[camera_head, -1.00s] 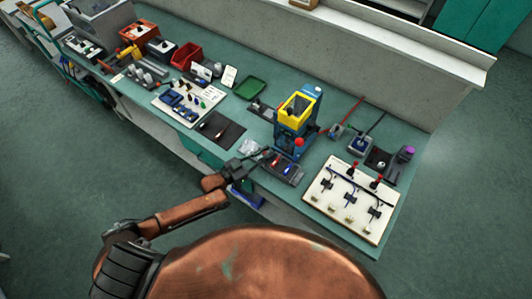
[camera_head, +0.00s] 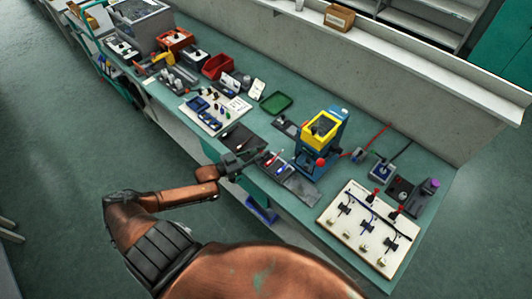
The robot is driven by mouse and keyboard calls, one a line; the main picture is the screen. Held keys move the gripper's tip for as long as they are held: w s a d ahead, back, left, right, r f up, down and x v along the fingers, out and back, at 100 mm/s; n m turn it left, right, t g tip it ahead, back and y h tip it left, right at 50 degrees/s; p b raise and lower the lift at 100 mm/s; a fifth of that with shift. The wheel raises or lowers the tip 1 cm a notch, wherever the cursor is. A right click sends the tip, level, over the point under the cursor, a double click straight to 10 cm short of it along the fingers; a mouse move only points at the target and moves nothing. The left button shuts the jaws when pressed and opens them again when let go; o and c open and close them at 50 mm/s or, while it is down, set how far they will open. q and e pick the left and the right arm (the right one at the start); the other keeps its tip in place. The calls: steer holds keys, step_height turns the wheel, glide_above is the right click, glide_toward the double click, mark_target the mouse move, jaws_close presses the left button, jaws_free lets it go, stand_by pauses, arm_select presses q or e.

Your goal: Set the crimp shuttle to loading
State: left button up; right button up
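The blue press with a yellow hopper top (camera_head: 322,128) and a red knob stands at the bench's middle. In front of it is a dark tray (camera_head: 279,170) holding slim red and blue pieces, with a grey plate (camera_head: 301,188) at its right end. I take this low assembly for the crimp shuttle, but its position is too small to read. My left gripper (camera_head: 259,159) is low over the bench at the tray's left end; I cannot tell whether it touches it. Its fingers are too small and dark to read. My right gripper is out of view.
A white board with red-topped fittings (camera_head: 364,229) lies to the right. A dark mat (camera_head: 240,137) and a white board with blue parts (camera_head: 213,113) lie to the left. A green tray (camera_head: 277,102) and red bin (camera_head: 217,66) stand farther back. A low wall bounds the bench's rear.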

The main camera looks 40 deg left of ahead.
arm_select(q)
steer(key=shift+o, duration=0.7)
steer(key=shift+s+a, duration=0.1)
steer(key=shift+a, duration=0.3)
steer(key=o, duration=0.3)
steer(key=shift+d, duration=0.25)
steer(key=v, duration=1.2)
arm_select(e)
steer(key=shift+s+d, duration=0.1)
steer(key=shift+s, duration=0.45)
